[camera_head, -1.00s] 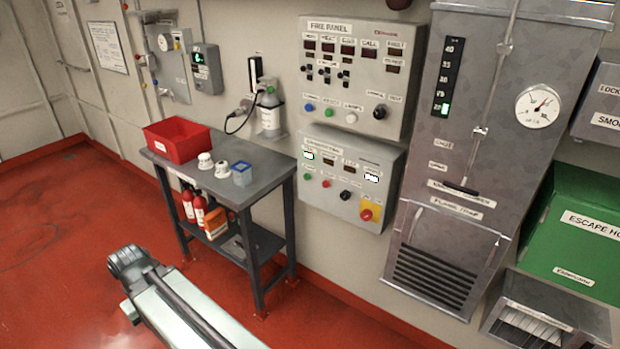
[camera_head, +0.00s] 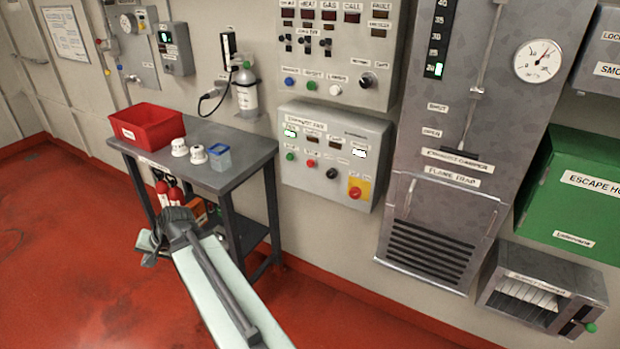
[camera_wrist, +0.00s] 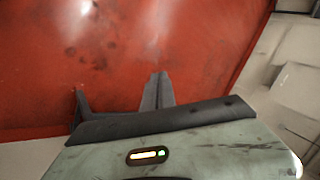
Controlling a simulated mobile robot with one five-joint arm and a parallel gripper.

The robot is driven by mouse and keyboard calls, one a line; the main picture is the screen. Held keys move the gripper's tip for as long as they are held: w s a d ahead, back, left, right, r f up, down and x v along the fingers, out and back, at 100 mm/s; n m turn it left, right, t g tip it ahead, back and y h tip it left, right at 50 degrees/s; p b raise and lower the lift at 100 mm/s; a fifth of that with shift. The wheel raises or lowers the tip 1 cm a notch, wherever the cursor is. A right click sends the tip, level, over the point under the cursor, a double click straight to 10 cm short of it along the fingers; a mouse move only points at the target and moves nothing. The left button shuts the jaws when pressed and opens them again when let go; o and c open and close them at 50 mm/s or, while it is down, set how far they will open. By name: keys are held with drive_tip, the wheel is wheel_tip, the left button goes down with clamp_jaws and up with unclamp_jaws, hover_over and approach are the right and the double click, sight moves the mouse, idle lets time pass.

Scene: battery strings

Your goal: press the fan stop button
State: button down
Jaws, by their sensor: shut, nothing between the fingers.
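The lower grey control panel (camera_head: 333,150) is on the wall right of the table. Its lower row has a green button (camera_head: 290,156), a small red button (camera_head: 310,163) and a black knob (camera_head: 331,173). A larger red knob or button on a yellow plate (camera_head: 355,192) is at its lower right. The small labels are too blurred to tell which is the fan stop. My gripper (camera_wrist: 159,80) is shut and empty over red floor in the wrist view. In the head view my arm's far end is low before the table, away from the panel.
The grey table (camera_head: 244,157) holds a red bin (camera_head: 147,126), two white items and a blue container (camera_head: 219,157). The fire panel (camera_head: 342,45) is above the lower panel. A metal flame-trap cabinet (camera_head: 400,150) is to its right. Red floor before the panel is clear.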

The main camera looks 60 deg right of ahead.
sight(311, 163)
drive_tip(key=s+d+r+m+t+h+b, duration=0.1)
drive_tip(key=d+m+t+h+b, duration=0.35)
drive_tip(key=d, duration=0.75)
drive_tip(key=s+d+r+m+t+h+b, duration=0.1)
drive_tip(key=d+m+t, duration=0.1)
drive_tip(key=d+m, duration=0.75)
drive_tip(key=s+d+m+h+b, duration=0.1)
drive_tip(key=s+d+m+h, duration=0.2)
drive_tip(key=d, duration=0.6)
drive_tip(key=s+d+r+m+g+h+b, duration=0.1)
drive_tip(key=s+d+m+h+b, duration=0.1)
drive_tip(key=s+d, duration=0.6)
drive_tip(key=s+d+r+m+h+b, duration=0.1)
drive_tip(key=s+d+m+h, duration=0.3)
drive_tip(key=d, duration=0.5)
drive_tip(key=shift+s+d+r+m+g+b, duration=0.3)
drive_tip(key=shift+s+m+b, duration=0.35)
drive_tip(key=shift+s+m, duration=0.5)
drive_tip(key=shift+d, duration=0.1)
drive_tip(key=d, duration=0.8)
drive_tip(key=shift+d, duration=0.3)
drive_tip(key=shift+d, duration=0.1)
